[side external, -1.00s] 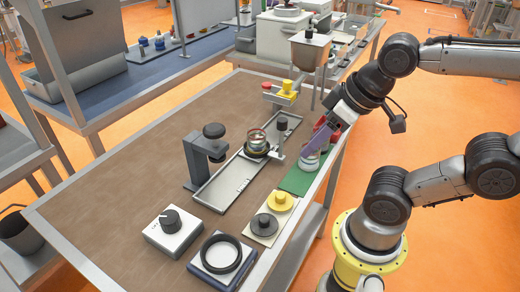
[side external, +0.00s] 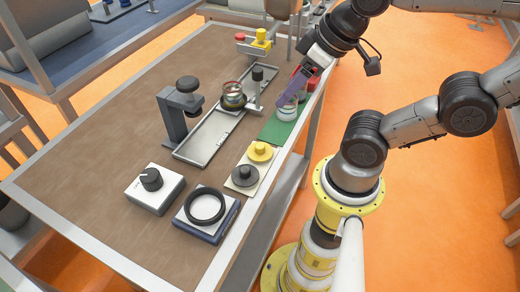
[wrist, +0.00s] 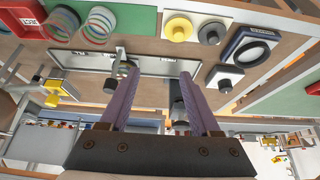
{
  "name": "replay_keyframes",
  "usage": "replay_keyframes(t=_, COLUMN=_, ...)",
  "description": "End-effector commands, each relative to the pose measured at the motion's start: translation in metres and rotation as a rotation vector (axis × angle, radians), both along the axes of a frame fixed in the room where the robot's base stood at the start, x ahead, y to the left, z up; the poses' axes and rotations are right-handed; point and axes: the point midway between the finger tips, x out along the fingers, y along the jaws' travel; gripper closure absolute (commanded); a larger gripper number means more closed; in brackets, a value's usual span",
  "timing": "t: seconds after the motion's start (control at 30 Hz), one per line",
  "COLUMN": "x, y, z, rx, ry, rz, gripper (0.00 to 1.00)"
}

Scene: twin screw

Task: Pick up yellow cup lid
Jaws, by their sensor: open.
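The yellow cup lid (side external: 260,152) is a round disc with a knob. It lies on a pale plate (side external: 269,166) beside a dark grey lid (side external: 245,175), near the table's right edge. In the wrist view the yellow lid (wrist: 178,28) is near the top, beyond the fingertips, with the grey lid (wrist: 211,34) to its right. My gripper (side external: 287,98) is above the cups on the green mat, away from the lid. In the wrist view its two purple fingers (wrist: 158,74) are apart with nothing held between them.
Striped cups (wrist: 100,25) stand on the green mat (side external: 277,131). A metal tray (side external: 205,141) holds a cup (side external: 233,97), beside a grey press stand (side external: 172,118). A knob box (side external: 154,188) and a black ring on a box (side external: 205,206) are in front. The table's left is clear.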

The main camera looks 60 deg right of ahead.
Motion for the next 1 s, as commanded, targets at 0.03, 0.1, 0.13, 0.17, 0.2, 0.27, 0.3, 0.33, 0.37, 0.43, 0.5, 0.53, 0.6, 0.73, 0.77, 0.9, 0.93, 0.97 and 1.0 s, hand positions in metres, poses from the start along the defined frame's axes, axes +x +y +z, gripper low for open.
replay_keyframes(t=0.03, x=0.000, y=0.000, z=0.000, rx=0.000, ry=0.000, rz=0.000, gripper=0.36)
replay_keyframes(t=0.1, x=0.000, y=0.000, z=0.000, rx=0.000, ry=0.000, rz=0.000, gripper=0.36)
replay_keyframes(t=0.13, x=0.000, y=0.000, z=0.000, rx=0.000, ry=0.000, rz=0.000, gripper=0.36)
replay_keyframes(t=0.17, x=0.000, y=0.000, z=0.000, rx=0.000, ry=0.000, rz=0.000, gripper=0.36)
replay_keyframes(t=0.2, x=0.000, y=0.000, z=0.000, rx=0.000, ry=0.000, rz=0.000, gripper=0.36)
replay_keyframes(t=0.27, x=0.000, y=0.000, z=0.000, rx=0.003, ry=0.000, rz=-0.006, gripper=0.36)
replay_keyframes(t=0.3, x=0.000, y=0.000, z=0.000, rx=0.010, ry=0.000, rz=-0.019, gripper=0.36)
replay_keyframes(t=0.33, x=0.000, y=0.000, z=0.000, rx=0.018, ry=0.002, rz=-0.034, gripper=0.36)
replay_keyframes(t=0.37, x=-0.001, y=0.000, z=0.000, rx=0.031, ry=0.004, rz=-0.057, gripper=0.36)
replay_keyframes(t=0.43, x=-0.003, y=0.000, z=-0.001, rx=0.074, ry=0.016, rz=-0.140, gripper=0.36)
replay_keyframes(t=0.5, x=-0.004, y=0.000, z=0.002, rx=0.133, ry=0.025, rz=-0.255, gripper=0.36)
replay_keyframes(t=0.53, x=-0.004, y=0.000, z=0.004, rx=0.162, ry=0.030, rz=-0.314, gripper=0.36)
replay_keyframes(t=0.6, x=-0.003, y=0.000, z=0.007, rx=0.230, ry=0.053, rz=-0.457, gripper=0.36)
replay_keyframes(t=0.73, x=0.001, y=0.003, z=0.013, rx=0.341, ry=0.111, rz=-0.722, gripper=0.36)
replay_keyframes(t=0.77, x=0.003, y=0.003, z=0.013, rx=0.362, ry=0.128, rz=-0.784, gripper=0.36)
replay_keyframes(t=0.9, x=0.012, y=0.008, z=0.017, rx=0.444, ry=0.200, rz=-1.076, gripper=0.36)
replay_keyframes(t=0.93, x=0.015, y=0.010, z=0.018, rx=0.457, ry=0.216, rz=-1.137, gripper=0.36)
replay_keyframes(t=0.97, x=0.017, y=0.011, z=0.018, rx=0.466, ry=0.231, rz=-1.199, gripper=0.36)
replay_keyframes(t=1.0, x=0.022, y=0.013, z=0.019, rx=0.476, ry=0.251, rz=-1.279, gripper=0.36)
